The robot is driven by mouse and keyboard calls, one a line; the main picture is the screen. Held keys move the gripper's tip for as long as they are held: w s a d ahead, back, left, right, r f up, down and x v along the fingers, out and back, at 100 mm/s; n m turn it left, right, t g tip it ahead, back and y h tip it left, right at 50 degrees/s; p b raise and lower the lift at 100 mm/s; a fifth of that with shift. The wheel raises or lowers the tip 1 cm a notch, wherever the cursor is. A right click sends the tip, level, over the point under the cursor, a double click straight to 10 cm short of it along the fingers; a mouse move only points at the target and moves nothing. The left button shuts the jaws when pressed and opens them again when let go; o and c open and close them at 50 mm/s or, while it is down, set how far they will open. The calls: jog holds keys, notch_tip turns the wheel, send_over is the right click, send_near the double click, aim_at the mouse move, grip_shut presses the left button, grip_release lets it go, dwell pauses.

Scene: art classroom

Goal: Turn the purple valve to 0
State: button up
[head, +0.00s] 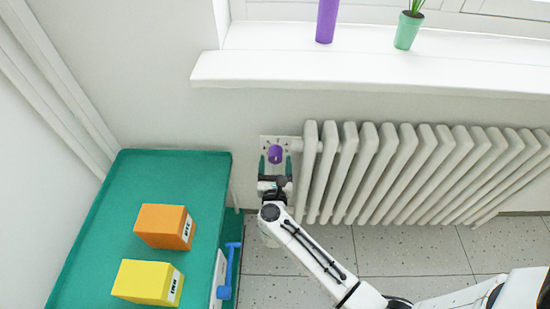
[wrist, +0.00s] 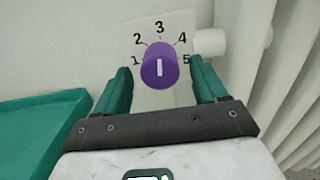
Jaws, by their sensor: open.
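The purple valve (head: 275,154) is a round knob on a white plate (wrist: 186,22) on the wall, left of the radiator. In the wrist view the purple valve (wrist: 148,66) has a white line on its face, standing nearly upright. Black digits 1 to 5 run in an arc around it, with 3 at the top; no 0 is visible. My gripper (head: 275,162) is open, its green fingers pointing at the plate. In the wrist view the fingers of my gripper (wrist: 160,72) stand left and right of the knob with gaps; contact is not seen.
The white radiator (head: 385,170) is close on the right. A green-topped table (head: 105,215) on the left carries an orange box (head: 163,226) and a yellow box (head: 143,282). A white sill (head: 370,72) above holds a purple vase (head: 326,20) and a potted plant (head: 407,30).

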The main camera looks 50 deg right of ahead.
jog(key=shift+x, duration=1.1)
jog(key=shift+c, duration=0.4)
jog(key=c, duration=1)
jog(key=shift+o, duration=0.2)
